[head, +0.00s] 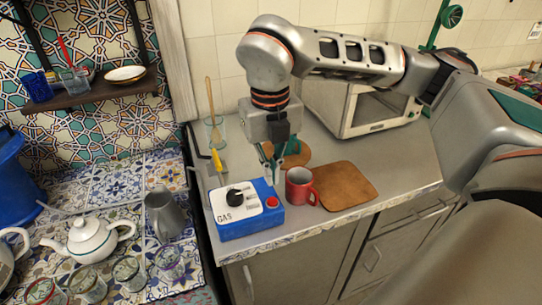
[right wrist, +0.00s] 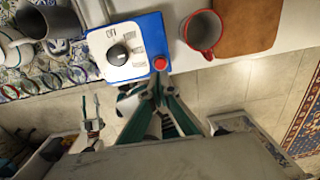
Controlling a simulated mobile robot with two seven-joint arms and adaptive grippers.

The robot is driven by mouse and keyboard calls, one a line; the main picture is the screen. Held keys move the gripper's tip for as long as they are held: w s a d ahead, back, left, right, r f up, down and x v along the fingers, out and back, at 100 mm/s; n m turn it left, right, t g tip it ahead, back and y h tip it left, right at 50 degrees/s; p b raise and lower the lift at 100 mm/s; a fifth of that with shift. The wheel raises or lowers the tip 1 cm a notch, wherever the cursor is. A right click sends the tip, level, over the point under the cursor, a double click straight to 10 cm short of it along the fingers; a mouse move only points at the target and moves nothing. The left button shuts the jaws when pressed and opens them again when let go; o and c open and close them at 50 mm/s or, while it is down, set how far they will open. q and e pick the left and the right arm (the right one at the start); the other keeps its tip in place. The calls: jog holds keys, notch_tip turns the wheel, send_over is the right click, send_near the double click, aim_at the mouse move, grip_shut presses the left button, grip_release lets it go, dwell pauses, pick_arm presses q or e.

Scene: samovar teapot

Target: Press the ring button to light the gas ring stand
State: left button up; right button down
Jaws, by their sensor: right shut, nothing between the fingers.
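The blue gas box (head: 250,226) stands near the counter's front left edge, with a white panel, a black knob and the word GAS. Its red ring button (head: 272,201) is at the right corner and also shows in the right wrist view (right wrist: 160,64). My right gripper (head: 275,180) is shut and empty, pointing down above and behind the button in the head view. In the right wrist view its closed fingertips (right wrist: 155,84) appear just below the button; I cannot tell whether they touch it. I cannot make out the gas ring stand or a flame.
A red mug (head: 300,188) stands close right of the box, near a brown board (head: 345,186). A white oven (head: 350,125) is behind. A glass with utensils (head: 215,132) is behind the box. A white teapot (head: 90,238), grey jug (head: 163,214) and several glasses stand left.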

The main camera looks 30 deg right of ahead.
aim_at(272, 200)
notch_tip(272, 200, down, 6)
jog(key=shift+w+d, duration=0.1)
dwell(0.4)
